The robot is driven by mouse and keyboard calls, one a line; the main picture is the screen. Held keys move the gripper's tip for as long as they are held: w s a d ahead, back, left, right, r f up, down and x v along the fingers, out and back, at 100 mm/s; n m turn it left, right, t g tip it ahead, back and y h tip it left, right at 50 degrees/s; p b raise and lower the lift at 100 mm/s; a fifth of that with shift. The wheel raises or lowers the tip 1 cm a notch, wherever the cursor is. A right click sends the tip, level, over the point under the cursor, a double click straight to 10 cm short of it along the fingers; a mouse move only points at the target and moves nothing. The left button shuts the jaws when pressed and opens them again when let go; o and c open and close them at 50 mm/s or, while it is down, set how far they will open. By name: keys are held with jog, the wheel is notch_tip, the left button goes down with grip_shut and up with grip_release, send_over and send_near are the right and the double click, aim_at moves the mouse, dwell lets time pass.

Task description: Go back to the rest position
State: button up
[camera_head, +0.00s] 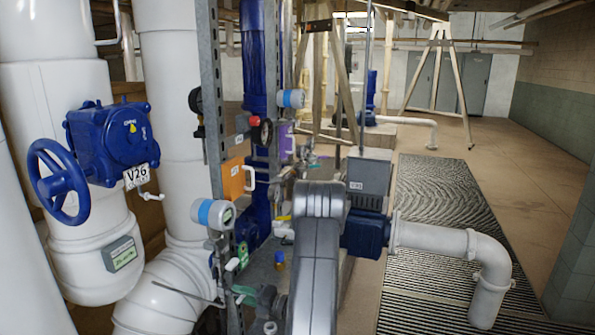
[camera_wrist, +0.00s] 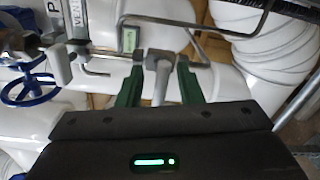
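My gripper (camera_wrist: 159,66) shows in the wrist view with its two dark green fingers spread apart. A grey T-shaped metal fitting (camera_wrist: 160,82) shows between the fingers, with visible gaps on both sides, so I do not see it gripped. In the head view my grey arm reaches forward at the lower middle, and it hides part of the pipework behind it. The fingers are hard to make out there, among small fittings left of the arm.
A bent metal bar (camera_wrist: 215,33) crosses just beyond the fingers. Thick white pipes (camera_head: 85,160) and a blue handwheel (camera_head: 58,182) stand at left. A grey upright post (camera_head: 212,110) is close by. A white elbow pipe (camera_head: 490,265) stands at right. Open floor (camera_head: 510,180) lies beyond.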

jog(key=n+b, duration=0.2)
jog(key=n, duration=0.1)
jog(key=shift+f, duration=0.15)
jog(key=shift+r+n+b, duration=0.25)
jog(key=shift+n+b, duration=0.5)
jog(key=shift+n, duration=0.25)
jog(key=shift+s+a, duration=0.1)
jog(key=shift+s, duration=0.1)
